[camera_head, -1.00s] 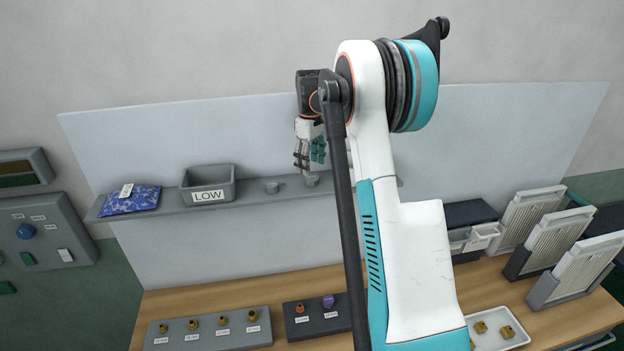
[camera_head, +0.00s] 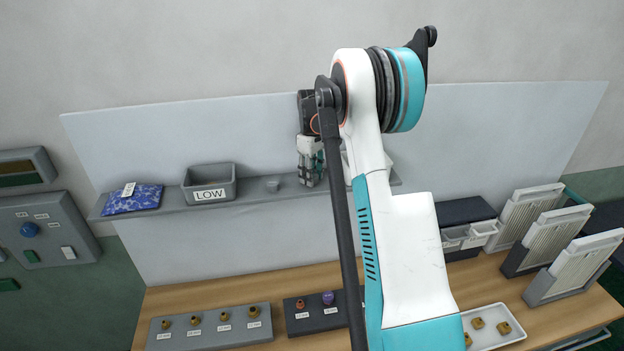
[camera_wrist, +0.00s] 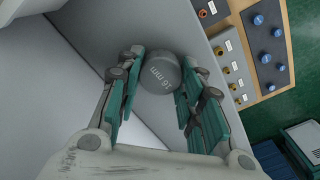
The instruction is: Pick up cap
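A round grey cap (camera_wrist: 160,74) with a millimetre marking on its top lies between my fingertips in the wrist view. My gripper (camera_wrist: 163,78) is open around it, with one finger on each side; whether either pad touches the cap I cannot tell. In the head view my gripper (camera_head: 311,180) points down at the grey shelf (camera_head: 245,197), and this cap is hidden behind the fingers.
A grey bin marked LOW (camera_head: 209,184) and a blue patterned packet (camera_head: 133,199) stand further left on the shelf. Below, the wooden bench holds a grey block of brass fittings (camera_head: 209,328), a dark block (camera_head: 314,312) and a white tray (camera_head: 491,338).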

